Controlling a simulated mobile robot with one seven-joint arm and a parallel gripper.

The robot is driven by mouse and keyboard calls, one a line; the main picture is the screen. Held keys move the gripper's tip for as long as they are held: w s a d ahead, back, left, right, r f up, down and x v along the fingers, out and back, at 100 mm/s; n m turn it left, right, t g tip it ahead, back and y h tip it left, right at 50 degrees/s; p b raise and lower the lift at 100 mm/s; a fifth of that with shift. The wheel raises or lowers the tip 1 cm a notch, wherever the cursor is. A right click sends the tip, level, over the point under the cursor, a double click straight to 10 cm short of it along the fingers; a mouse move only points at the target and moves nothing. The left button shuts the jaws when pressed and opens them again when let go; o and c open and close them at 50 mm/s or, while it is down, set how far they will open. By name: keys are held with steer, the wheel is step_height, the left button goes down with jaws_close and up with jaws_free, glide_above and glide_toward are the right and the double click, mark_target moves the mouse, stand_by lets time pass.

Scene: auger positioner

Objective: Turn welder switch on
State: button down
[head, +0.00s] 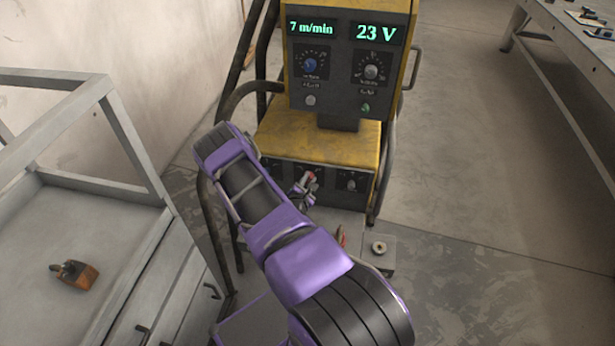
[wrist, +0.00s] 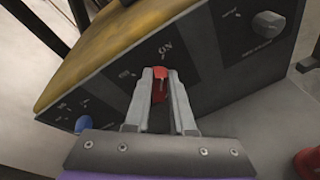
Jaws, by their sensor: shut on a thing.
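The yellow welder (head: 335,140) stands on the floor, with a dark front panel on its lower part. A red switch (wrist: 159,83) sits on that panel (wrist: 205,77), below an "ON" label, in the wrist view. My gripper (wrist: 160,76) is at the panel with its two grey fingers on either side of the red switch, shut on it. In the head view the red switch (head: 310,175) shows small at the end of my purple arm. The fingers hide the switch's sides and lower part.
A blue knob (wrist: 83,124) is left of the switch and a grey knob (wrist: 268,24) is right. The upper display box (head: 345,60) reads 7 m/min and 23 V.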

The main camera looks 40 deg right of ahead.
steer(key=shift+s+d+f+m+p, duration=0.15)
steer(key=shift+m+p, duration=0.2)
steer(key=shift+m, duration=0.45)
steer(key=shift+t, duration=0.3)
steer(key=c, duration=0.8)
jaws_free()
steer(key=shift+o, duration=0.2)
steer(key=p+v, duration=0.1)
steer(key=v, duration=1.6)
steer(key=shift+r, duration=0.35)
